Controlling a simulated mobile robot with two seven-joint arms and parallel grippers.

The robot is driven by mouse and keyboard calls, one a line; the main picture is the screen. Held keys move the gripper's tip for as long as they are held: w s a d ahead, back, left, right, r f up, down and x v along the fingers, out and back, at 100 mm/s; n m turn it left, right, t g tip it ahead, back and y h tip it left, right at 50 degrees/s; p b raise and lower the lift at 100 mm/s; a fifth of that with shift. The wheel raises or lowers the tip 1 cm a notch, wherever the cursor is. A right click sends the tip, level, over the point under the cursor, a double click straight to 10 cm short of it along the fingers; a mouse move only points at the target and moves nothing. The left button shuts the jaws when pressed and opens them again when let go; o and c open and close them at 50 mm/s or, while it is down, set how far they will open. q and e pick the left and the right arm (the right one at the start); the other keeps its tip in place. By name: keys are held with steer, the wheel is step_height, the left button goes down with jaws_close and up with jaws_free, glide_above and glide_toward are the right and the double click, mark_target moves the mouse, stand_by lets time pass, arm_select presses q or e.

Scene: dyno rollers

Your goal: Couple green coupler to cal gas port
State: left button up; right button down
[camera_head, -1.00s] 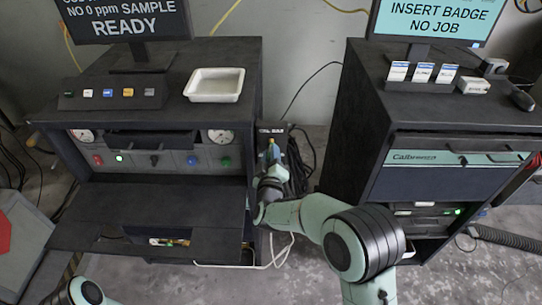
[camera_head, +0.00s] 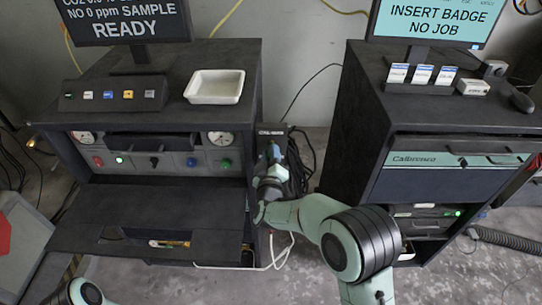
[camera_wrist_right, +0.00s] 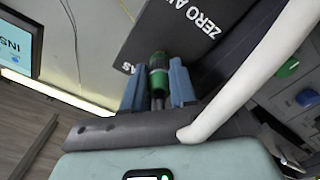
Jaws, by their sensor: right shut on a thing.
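The green coupler (camera_wrist_right: 158,74) stands between the two blue-grey fingers of my right gripper (camera_wrist_right: 156,70), which is shut on it. In the head view my right gripper (camera_head: 272,154) is at the dark port panel on the right side of the left cabinet. The panel (camera_wrist_right: 172,32) fills the background of the wrist view, with "ZERO AI" and part of a "GAS" label showing. The coupler's far end points at the panel near the "GAS" label. The cal gas port is hidden, and I cannot tell whether the coupler touches it. My left gripper is out of view.
A white hose (camera_wrist_right: 255,75) crosses the wrist view close to the right finger. The left cabinet's open shelf (camera_head: 150,215) is left of my right arm. Dark cables (camera_head: 300,165) hang behind the gripper. The right cabinet (camera_head: 350,130) stands close on the right.

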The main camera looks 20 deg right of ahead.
steer(key=shift+w+r, duration=0.2)
steer(key=shift+r, duration=0.05)
steer(key=c, duration=0.8)
jaws_free()
steer(key=shift+f, duration=0.1)
